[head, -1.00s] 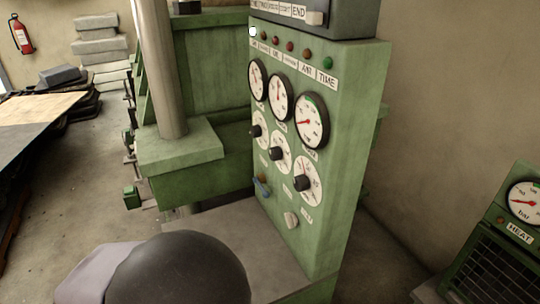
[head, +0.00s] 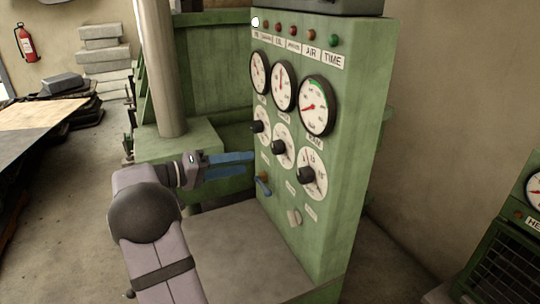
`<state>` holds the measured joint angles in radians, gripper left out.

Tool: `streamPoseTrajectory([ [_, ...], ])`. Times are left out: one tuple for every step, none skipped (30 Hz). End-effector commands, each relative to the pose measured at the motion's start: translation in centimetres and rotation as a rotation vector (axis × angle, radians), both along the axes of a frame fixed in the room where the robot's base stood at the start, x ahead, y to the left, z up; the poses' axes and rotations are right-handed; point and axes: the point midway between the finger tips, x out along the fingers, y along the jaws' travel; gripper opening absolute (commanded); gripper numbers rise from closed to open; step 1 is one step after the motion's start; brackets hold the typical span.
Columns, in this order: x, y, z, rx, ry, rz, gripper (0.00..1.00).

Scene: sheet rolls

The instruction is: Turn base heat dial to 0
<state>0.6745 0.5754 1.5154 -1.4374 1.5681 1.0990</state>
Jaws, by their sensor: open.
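A green control panel (head: 345,190) carries three black knobs on white scale discs, stepping down to the right: a left dial (head: 258,126), a middle dial (head: 279,147) and a right dial (head: 306,175). The small labels are too blurred to tell which is the base heat dial. My gripper (head: 249,163), with blue fingers, is open and empty. It points right toward the panel, lower than the left knob and left of the middle and right knobs. It appears apart from all the knobs.
Three round gauges (head: 317,106) sit above the dials, under a row of lamps (head: 334,40). A blue lever (head: 262,186) and a pale switch (head: 294,217) stick out below. A grey ledge (head: 235,245) lies in front of the panel. A grey column (head: 160,70) stands behind.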

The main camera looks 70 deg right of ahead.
Motion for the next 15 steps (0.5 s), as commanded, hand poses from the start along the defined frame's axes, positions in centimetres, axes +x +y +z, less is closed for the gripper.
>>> streamPoseTrajectory([
  [-0.6,-0.8,0.5,-0.055,0.002,-0.023,0.51],
  [-0.8,-1.2,1.0,-0.084,0.003,-0.031,0.51],
  [-1.0,-1.5,1.4,-0.114,0.004,-0.041,0.51],
  [-1.1,-1.6,1.7,-0.131,0.004,-0.046,0.51],
  [-1.2,-1.8,1.9,-0.144,0.004,-0.050,0.51],
  [-1.3,-1.9,2.1,-0.155,0.004,-0.052,0.51],
  [-1.3,-1.9,2.2,-0.159,0.005,-0.053,0.51],
  [-1.4,-2.0,2.3,-0.162,0.005,-0.054,0.51],
  [-1.4,-2.0,2.3,-0.163,0.005,-0.054,0.51],
  [-1.4,-2.0,2.3,-0.162,0.005,-0.054,0.51],
  [-1.5,-2.1,2.3,-0.162,0.005,-0.054,0.51],
  [-1.6,-2.2,2.4,-0.161,0.005,-0.054,0.51],
  [-1.7,-2.3,2.4,-0.161,0.005,-0.054,0.51],
  [-1.9,-2.4,2.4,-0.160,0.006,-0.055,0.51],
  [-2.1,-2.7,2.5,-0.160,0.006,-0.054,0.51],
])
